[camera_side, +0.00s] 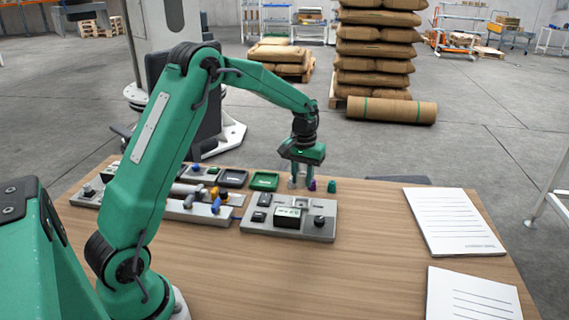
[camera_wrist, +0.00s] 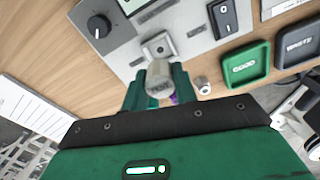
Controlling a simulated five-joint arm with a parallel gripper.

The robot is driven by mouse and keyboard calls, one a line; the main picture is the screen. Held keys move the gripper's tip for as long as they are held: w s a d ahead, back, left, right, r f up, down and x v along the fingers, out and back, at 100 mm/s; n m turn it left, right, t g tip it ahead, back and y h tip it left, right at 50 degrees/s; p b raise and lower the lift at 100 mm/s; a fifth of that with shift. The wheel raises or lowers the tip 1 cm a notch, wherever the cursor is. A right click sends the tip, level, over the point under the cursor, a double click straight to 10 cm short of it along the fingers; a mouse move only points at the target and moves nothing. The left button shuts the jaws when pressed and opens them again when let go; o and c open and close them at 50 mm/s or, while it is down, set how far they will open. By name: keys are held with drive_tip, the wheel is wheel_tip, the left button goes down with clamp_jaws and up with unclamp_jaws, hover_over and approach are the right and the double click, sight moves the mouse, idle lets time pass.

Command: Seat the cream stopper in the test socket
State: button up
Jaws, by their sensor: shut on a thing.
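My gripper (camera_side: 302,184) is over the far edge of the grey test panel. In the wrist view my gripper (camera_wrist: 159,88) is shut on a pale, greyish-cream stopper (camera_wrist: 158,79), held between the two green fingers. The test socket (camera_wrist: 158,46) is a square grey fitting with a dark round hole, on the panel just beyond the stopper's end. The stopper looks apart from the hole, but its height above the panel is hard to tell.
The grey panel (camera_side: 255,228) carries a display, a switch and a black knob (camera_wrist: 98,26). Another small pale stopper (camera_wrist: 202,86) stands right of my fingers. A purple piece is partly hidden. The green tray (camera_wrist: 268,59) and waste tray (camera_wrist: 299,42) are close. Papers (camera_side: 455,222) lie right.

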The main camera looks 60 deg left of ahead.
drive_tip(key=shift+f, duration=0.2)
drive_tip(key=shift+f, duration=2.5)
drive_tip(key=shift+f, duration=0.45)
drive_tip(key=o, duration=1.3)
drive_tip(key=shift+o, duration=0.2)
drive_tip(key=shift+r, duration=0.15)
drive_tip(key=shift+r, duration=3.35)
drive_tip(key=shift+r, duration=0.1)
